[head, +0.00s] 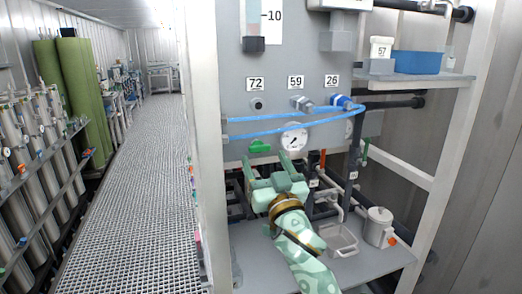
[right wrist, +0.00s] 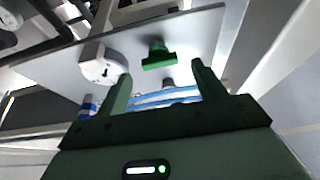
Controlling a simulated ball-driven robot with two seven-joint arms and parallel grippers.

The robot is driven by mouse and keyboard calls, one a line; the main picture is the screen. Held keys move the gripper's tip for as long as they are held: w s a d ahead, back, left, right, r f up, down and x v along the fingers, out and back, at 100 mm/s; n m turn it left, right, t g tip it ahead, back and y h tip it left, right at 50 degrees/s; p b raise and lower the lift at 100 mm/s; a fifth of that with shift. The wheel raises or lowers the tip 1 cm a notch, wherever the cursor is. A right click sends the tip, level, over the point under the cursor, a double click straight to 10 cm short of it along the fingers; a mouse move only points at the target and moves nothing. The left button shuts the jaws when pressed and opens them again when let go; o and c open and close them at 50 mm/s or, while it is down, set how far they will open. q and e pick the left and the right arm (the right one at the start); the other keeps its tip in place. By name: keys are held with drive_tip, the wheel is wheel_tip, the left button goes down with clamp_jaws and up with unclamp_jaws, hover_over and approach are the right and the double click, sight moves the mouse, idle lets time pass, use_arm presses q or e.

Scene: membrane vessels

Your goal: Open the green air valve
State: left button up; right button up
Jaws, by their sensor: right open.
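The green air valve handle (head: 260,146) sits on the grey panel, left of the round pressure gauge (head: 294,137). My right gripper (head: 267,163) is open and empty, with its fingers pointing up just below and in front of the handle. In the right wrist view the green valve handle (right wrist: 158,57) lies beyond the fingertips, between the two fingers of the gripper (right wrist: 158,80) and apart from them. The gauge also shows there (right wrist: 102,68), left of the handle. My left gripper is not in view.
Blue tubes (head: 280,125) cross the panel above the gauge. The white frame post (head: 205,150) stands left of the panel. A shelf (head: 420,77) holds a blue bin (head: 416,62). A metal pot (head: 379,227) stands on the lower shelf. The grated walkway (head: 140,190) is clear.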

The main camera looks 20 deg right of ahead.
sight(260, 150)
drive_tip(key=shift+x, duration=2)
drive_tip(key=c, duration=1)
